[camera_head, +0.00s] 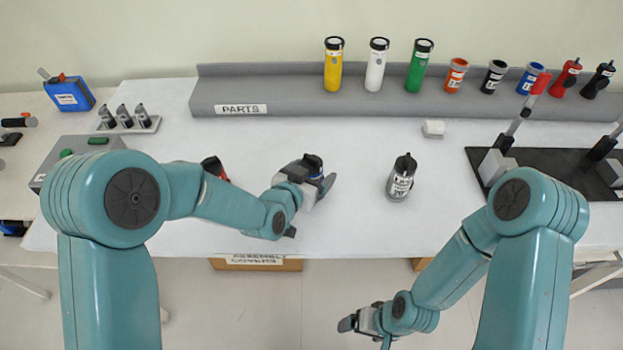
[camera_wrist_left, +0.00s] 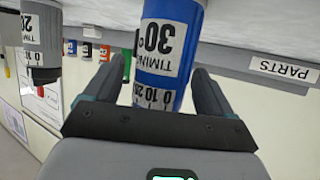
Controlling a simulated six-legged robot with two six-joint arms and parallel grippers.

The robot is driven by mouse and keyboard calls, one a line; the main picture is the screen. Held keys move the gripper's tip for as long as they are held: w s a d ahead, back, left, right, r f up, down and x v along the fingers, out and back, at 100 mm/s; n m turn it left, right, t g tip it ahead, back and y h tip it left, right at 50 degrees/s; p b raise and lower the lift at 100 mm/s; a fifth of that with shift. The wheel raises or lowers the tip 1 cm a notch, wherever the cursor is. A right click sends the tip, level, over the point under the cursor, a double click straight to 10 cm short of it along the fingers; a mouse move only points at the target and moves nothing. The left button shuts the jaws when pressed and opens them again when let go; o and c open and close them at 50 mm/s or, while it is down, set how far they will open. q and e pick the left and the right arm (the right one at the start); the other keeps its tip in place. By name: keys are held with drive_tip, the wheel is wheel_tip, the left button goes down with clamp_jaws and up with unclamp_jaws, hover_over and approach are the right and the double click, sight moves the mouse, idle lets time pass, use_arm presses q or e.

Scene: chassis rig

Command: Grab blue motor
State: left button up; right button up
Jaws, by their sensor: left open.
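The blue motor (camera_head: 313,162) stands on the white table, mostly hidden by my left gripper in the head view. The left wrist view shows it close up as a blue cylinder (camera_wrist_left: 170,55) with a white "TIMING 30" label, upside down in that picture. My left gripper (camera_head: 312,178) is open, with one finger on each side of the blue motor. In the left wrist view (camera_wrist_left: 158,72) gaps show between the fingers and the motor. My right gripper (camera_head: 362,322) hangs low in front of the table, away from the motor; its jaw state is unclear.
A grey motor (camera_head: 401,180) stands to the right. A red part (camera_head: 214,167) is partly behind my left arm. The grey parts shelf (camera_head: 300,103) at the back holds several coloured cylinders. A black board (camera_head: 545,170) with clamps lies at the right.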

use_arm(q)
drive_tip(key=shift+s, duration=0.1)
drive_tip(key=shift+c, duration=0.9)
drive_tip(key=c, duration=1.2)
drive_tip(key=shift+c, duration=0.2)
drive_tip(key=shift+r, duration=0.15)
